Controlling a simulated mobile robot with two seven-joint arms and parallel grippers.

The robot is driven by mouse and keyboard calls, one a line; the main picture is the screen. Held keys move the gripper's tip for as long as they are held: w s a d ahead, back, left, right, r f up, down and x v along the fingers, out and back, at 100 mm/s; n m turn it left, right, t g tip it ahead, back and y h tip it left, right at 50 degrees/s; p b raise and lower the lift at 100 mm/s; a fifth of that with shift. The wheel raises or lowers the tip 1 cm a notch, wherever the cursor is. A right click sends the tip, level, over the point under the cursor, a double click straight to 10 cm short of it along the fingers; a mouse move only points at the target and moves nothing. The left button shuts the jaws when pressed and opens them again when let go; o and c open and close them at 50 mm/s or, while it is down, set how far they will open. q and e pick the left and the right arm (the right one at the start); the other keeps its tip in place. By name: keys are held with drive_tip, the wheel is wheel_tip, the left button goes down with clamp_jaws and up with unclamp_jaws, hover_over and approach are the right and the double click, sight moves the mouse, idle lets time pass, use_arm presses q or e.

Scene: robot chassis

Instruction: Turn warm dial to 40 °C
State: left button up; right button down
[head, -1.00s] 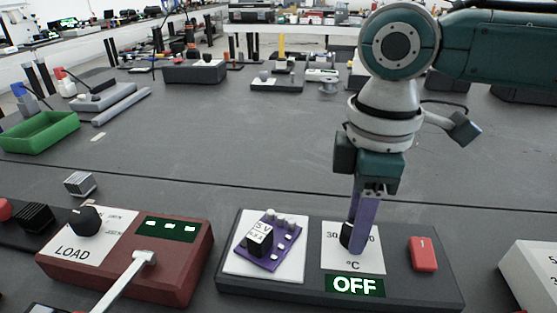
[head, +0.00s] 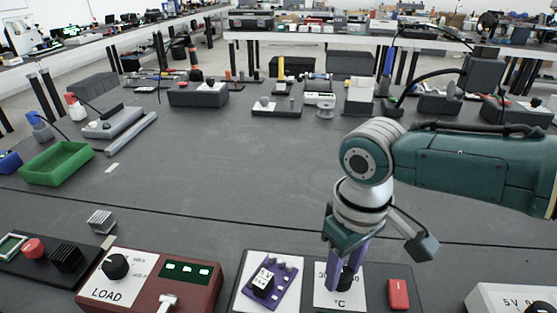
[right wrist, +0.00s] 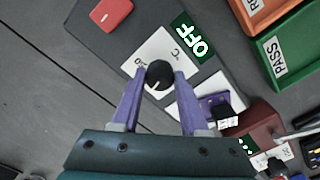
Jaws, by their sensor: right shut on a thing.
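The warm dial is a black round knob (head: 347,278) on a white card marked °C, on a dark grey panel (head: 376,287) at the bottom of the head view. In the right wrist view the knob (right wrist: 158,75) shows a white pointer line. My right gripper (head: 346,270) has its purple fingers on either side of the knob, shut on it; the same gripper (right wrist: 158,78) shows in the right wrist view. The card's numbers are partly hidden. A display beside the dial (right wrist: 193,39) reads OFF. My left gripper is not in view.
A red switch (head: 398,294) sits right of the dial. A purple board (head: 270,279) lies on the panel's left. A red LOAD box (head: 205,290) stands further left. A green tray (head: 57,163) is at the left.

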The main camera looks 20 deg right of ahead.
sight(343, 274)
drive_tip(key=shift+m+p, duration=0.6)
drive_tip(key=shift+m, duration=0.5)
drive_tip(key=shift+c, duration=2.1)
unclamp_jaws()
drive_tip(key=shift+r, duration=0.1)
wheel_tip(343, 274, up, 8)
drive_tip(key=p, duration=0.3)
drive_tip(key=shift+r+p, duration=0.2)
drive_tip(key=shift+p, duration=0.15)
drive_tip(key=shift+r, duration=0.65)
